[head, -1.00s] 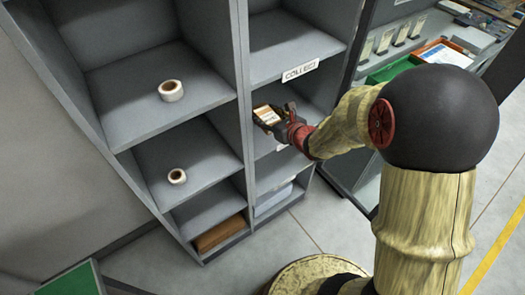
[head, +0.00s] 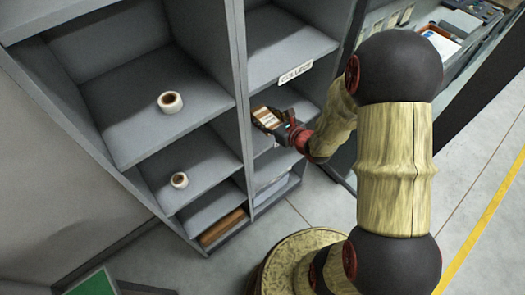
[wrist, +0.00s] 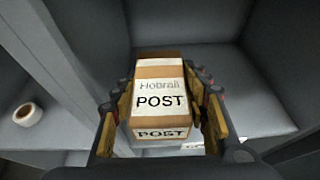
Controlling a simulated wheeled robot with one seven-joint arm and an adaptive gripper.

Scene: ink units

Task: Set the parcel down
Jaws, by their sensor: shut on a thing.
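The parcel (wrist: 160,95) is a small brown box with a white label reading "Hobrail POST" in the wrist view. My gripper (wrist: 160,105) is shut on it, with one finger pad on each side. In the head view the parcel (head: 268,117) and my gripper (head: 276,122) are at the mouth of a right-column compartment of the grey shelf unit (head: 241,90), under the "COLLECT" label (head: 295,72). In the wrist view a grey compartment lies beyond the parcel. I cannot tell whether the parcel's underside touches the shelf board.
Tape rolls stand in the left-column compartments, one higher (head: 170,102) and one lower (head: 179,180). A brown item (head: 222,228) lies in a bottom compartment. The upright divider (wrist: 95,70) is close left of my gripper. A counter with papers (head: 440,43) is at the upper right.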

